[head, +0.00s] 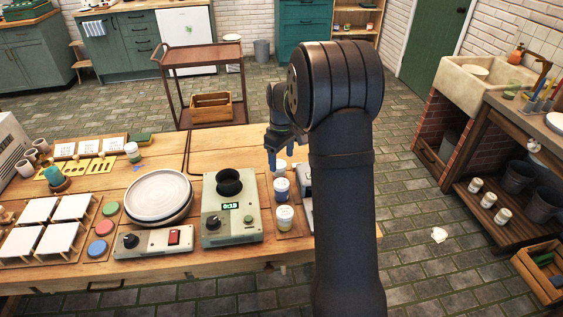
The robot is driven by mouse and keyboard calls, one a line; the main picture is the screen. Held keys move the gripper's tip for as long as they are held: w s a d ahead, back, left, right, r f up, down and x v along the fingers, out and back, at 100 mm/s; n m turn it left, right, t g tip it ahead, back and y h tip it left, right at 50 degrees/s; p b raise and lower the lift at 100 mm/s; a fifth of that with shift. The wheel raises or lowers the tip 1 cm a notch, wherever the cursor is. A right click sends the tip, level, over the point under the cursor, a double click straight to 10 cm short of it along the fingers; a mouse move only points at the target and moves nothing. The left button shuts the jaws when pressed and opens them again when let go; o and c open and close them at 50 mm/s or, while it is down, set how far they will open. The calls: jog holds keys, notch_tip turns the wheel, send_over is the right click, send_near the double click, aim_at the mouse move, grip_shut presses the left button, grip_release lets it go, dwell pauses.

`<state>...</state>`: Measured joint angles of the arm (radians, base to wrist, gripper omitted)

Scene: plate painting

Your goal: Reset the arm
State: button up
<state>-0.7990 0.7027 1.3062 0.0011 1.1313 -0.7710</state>
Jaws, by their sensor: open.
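My arm rises in the front right of the head view and bends over at its top. My gripper (277,160) hangs beyond the bend, pointing down, above the right part of the wooden table (268,258). It is open, with nothing visible between its fingers. It is close to a row of small paint jars (281,188) in the picture; I cannot tell the exact height above them. Part of the wrist and the table's right end are hidden behind my arm.
A plate (158,195) sits on a round wheel, beside a device with a dark cup and green display (230,222). White tiles (72,206) and colored discs (103,228) lie at left. A dark cart (203,60) stands behind the table. A sink (480,85) is at right.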

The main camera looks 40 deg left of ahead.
aim_at(281, 183)
jog(key=shift+f, duration=4.15)
